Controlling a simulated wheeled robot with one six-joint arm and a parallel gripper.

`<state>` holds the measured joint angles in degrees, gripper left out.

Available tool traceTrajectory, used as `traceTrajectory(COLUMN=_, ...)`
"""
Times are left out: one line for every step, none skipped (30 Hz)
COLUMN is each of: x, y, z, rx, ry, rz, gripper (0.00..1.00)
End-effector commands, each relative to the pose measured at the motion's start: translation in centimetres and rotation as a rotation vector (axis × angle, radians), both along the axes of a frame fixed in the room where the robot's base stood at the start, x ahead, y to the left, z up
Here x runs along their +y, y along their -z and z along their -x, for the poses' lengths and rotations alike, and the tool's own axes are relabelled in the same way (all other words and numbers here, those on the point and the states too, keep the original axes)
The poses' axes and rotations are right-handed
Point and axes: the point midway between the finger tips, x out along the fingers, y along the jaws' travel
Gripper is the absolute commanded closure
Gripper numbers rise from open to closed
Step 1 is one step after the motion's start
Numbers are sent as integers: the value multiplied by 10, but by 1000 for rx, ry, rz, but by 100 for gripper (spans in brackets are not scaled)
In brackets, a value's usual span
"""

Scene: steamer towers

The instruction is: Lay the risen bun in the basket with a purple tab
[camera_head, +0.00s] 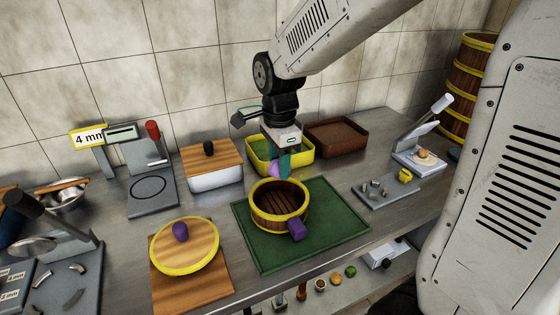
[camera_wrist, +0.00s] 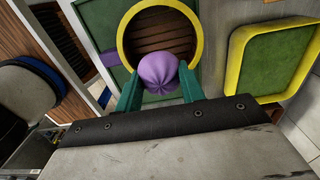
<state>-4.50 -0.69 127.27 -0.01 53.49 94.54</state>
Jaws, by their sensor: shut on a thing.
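My gripper (camera_wrist: 158,92) is shut on a purple pleated bun (camera_wrist: 158,72), held between its green fingers. In the head view the bun (camera_head: 275,168) hangs just behind the far rim of the basket, above the counter. The basket (camera_head: 279,203) is round and wooden with a yellow rim and a purple tab (camera_head: 297,229) at its front. It stands open on a green mat (camera_head: 340,213), and its slatted floor looks empty. In the wrist view the bun covers part of the basket's rim (camera_wrist: 124,40), and the tab (camera_wrist: 110,58) shows at its left.
A wooden lid (camera_head: 185,258) with a yellow rim and purple knob lies on a board at the left. A yellow tray (camera_head: 262,171) and a brown tray (camera_head: 337,138) stand behind. A lidded white box (camera_head: 214,178) is left of the yellow tray.

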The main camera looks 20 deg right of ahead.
Motion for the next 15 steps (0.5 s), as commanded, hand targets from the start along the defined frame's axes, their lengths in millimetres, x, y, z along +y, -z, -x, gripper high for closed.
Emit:
traceTrajectory(x=0, y=0, z=0, rx=0, ry=0, rz=0, gripper=83)
traceTrajectory(x=1, y=0, z=0, rx=-1, ry=0, rz=0, gripper=83)
traceTrajectory(x=2, y=0, z=0, rx=-1, ry=-1, rz=0, gripper=83)
traceTrajectory(x=2, y=1, z=0, rx=0, ry=0, rz=0, gripper=83)
traceTrajectory(x=2, y=3, z=0, rx=1, ry=0, rz=0, gripper=83)
traceTrajectory(x=2, y=7, z=0, rx=2, ry=0, rz=0, gripper=83)
traceTrajectory(x=2, y=9, z=0, rx=2, ry=0, rz=0, gripper=83)
traceTrajectory(x=2, y=12, z=0, rx=1, ry=0, rz=0, gripper=83)
traceTrajectory(x=2, y=16, z=0, rx=2, ry=0, rz=0, gripper=83)
traceTrajectory(x=2, y=20, z=0, rx=2, ry=0, rz=0, gripper=83)
traceTrajectory(x=1, y=23, z=0, rx=2, ry=0, rz=0, gripper=83)
traceTrajectory(x=1, y=29, z=0, rx=3, ry=0, rz=0, gripper=83)
traceTrajectory(x=1, y=32, z=0, rx=3, ry=0, rz=0, gripper=83)
traceTrajectory(x=1, y=36, z=0, rx=2, ry=0, rz=0, gripper=83)
traceTrajectory(x=1, y=41, z=0, rx=2, ry=0, rz=0, gripper=83)
